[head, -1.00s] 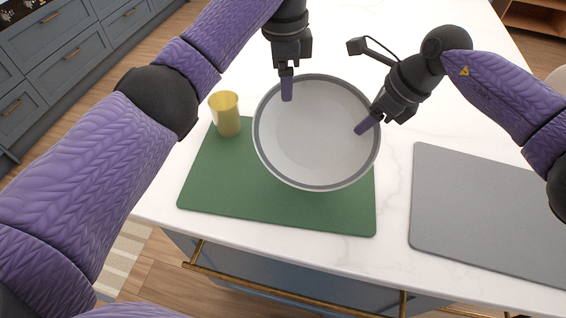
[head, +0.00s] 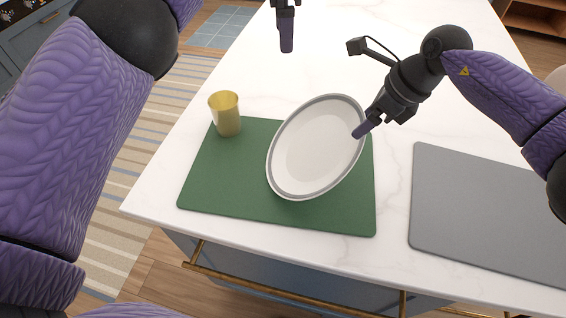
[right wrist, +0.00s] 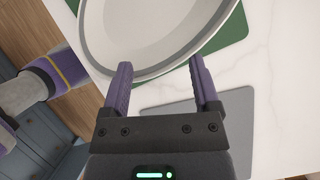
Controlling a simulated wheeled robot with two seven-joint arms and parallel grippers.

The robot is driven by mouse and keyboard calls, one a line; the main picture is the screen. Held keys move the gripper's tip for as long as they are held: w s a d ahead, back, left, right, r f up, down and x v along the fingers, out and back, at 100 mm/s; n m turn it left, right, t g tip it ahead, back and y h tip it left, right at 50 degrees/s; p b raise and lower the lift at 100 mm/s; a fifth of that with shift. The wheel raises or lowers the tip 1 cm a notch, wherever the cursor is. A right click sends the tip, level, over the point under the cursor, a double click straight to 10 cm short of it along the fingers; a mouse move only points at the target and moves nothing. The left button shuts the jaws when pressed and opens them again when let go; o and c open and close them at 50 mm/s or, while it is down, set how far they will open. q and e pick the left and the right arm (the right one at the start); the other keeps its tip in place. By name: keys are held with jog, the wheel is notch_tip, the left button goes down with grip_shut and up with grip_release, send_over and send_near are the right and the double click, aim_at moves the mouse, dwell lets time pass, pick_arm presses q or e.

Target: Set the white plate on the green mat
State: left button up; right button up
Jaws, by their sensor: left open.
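The white plate (head: 315,150) has a grey rim and hangs or leans tilted over the green mat (head: 225,185); I cannot tell whether its lower edge touches the mat. My right gripper (head: 366,129) is at the plate's right rim. In the right wrist view, its fingers (right wrist: 160,80) stand wide apart, with the plate (right wrist: 155,30) just past the fingertips and not clamped. My left gripper (head: 287,40) is open and empty, beyond the plate's far side and clear of it.
A yellow cup (head: 226,116) stands at the mat's far left corner, close to the plate. A grey mat (head: 490,215) lies to the right. The white counter (head: 345,70) is bare beyond the plate.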

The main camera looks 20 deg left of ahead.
jog(key=v, duration=1.2)
